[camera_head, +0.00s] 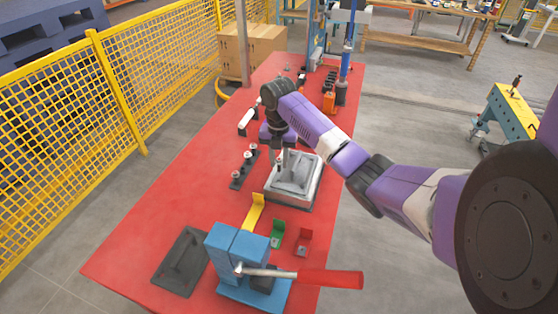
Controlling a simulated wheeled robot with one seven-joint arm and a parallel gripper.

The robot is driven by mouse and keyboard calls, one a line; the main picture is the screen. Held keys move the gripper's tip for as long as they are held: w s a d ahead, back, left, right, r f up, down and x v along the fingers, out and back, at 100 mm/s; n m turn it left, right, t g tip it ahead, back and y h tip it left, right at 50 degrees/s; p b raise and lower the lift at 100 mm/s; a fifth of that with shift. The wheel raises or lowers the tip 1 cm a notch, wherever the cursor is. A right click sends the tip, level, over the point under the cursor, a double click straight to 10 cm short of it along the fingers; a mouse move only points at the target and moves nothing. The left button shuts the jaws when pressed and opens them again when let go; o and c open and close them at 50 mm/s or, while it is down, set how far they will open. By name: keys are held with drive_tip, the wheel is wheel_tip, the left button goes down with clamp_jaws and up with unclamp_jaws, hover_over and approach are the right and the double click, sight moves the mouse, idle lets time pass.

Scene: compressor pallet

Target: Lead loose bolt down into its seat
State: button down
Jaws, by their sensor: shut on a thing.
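My gripper (281,157) points down over the back left part of a grey metal housing (302,190), in the middle of the red table. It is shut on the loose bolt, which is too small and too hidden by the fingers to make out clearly. I cannot tell whether the bolt touches its seat. The seat itself is hidden under the gripper.
A dark rack (237,183) with several upright pieces stands left of the housing. Yellow (254,212), green (277,236) and red (303,244) brackets and a blue vise (236,248) with a red-handled lever (330,279) are in front. A dark plate (182,262) lies front left.

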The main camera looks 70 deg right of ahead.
sight(279, 169)
idle(0.4)
drive_tip(key=shift+f+b, duration=1)
drive_tip(key=shift+f, duration=1.1)
drive_tip(key=shift+f+b, duration=0.9)
drive_tip(key=shift+f, duration=0.8)
drive_tip(key=c, duration=1)
unclamp_jaws()
drive_tip(key=shift+c, duration=0.2)
drive_tip(key=shift+w+r+b, duration=0.15)
drive_tip(key=shift+r+b, duration=0.45)
drive_tip(key=shift+r, duration=3.35)
